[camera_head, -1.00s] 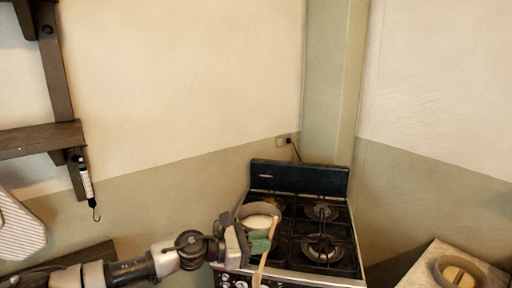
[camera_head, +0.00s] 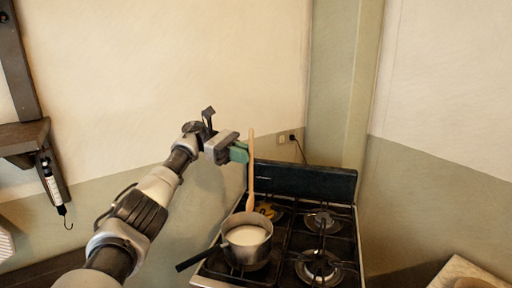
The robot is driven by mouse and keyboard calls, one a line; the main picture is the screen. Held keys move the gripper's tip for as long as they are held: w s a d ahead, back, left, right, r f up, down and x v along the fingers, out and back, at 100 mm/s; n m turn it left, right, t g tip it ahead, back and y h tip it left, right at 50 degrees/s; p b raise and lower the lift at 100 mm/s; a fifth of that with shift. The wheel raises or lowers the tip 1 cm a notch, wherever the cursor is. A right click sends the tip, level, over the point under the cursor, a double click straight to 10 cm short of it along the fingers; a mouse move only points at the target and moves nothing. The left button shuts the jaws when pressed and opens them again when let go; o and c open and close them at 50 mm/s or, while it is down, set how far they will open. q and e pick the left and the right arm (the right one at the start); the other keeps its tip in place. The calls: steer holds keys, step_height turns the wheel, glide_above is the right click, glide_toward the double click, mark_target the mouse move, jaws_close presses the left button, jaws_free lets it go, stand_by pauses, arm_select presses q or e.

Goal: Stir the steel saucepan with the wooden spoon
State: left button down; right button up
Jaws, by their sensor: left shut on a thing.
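The steel saucepan (camera_head: 247,255) sits on the front left burner of the stove, with pale white contents (camera_head: 246,236) inside. Its dark handle (camera_head: 199,258) points to the lower left. My left gripper (camera_head: 240,153) is above and slightly left of the pan, its green fingertips shut on the wooden spoon (camera_head: 251,175). The spoon hangs nearly upright, its lower end at the pan's far rim in the picture. I cannot tell whether that end is over the pan or behind it. My right gripper is not in view.
The black stove (camera_head: 285,255) has other burners, empty, to the right and back. Its raised back panel (camera_head: 305,182) stands behind the spoon. A wooden wall shelf (camera_head: 22,138) is at the left. A pale counter (camera_head: 462,274) is at the lower right.

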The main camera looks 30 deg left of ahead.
arm_select(q)
steer(key=s+d+f+m+g+y+p, duration=0.1)
steer(key=s+d+f+m+y, duration=0.1)
steer(key=d+f+y, duration=0.4)
steer(key=s+d+f+m+g+y+p, duration=0.1)
steer(key=s+d+f+m+y, duration=0.1)
steer(key=s+d+f+y, duration=0.2)
steer(key=shift+d+f+g+y+p, duration=0.4)
steer(key=shift+d+f+y, duration=1.1)
steer(key=shift+d+y, duration=1.7)
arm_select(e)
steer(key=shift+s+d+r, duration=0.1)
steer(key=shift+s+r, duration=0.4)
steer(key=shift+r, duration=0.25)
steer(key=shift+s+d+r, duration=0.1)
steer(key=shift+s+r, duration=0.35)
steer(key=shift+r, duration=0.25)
arm_select(q)
steer(key=shift+a+y, duration=0.4)
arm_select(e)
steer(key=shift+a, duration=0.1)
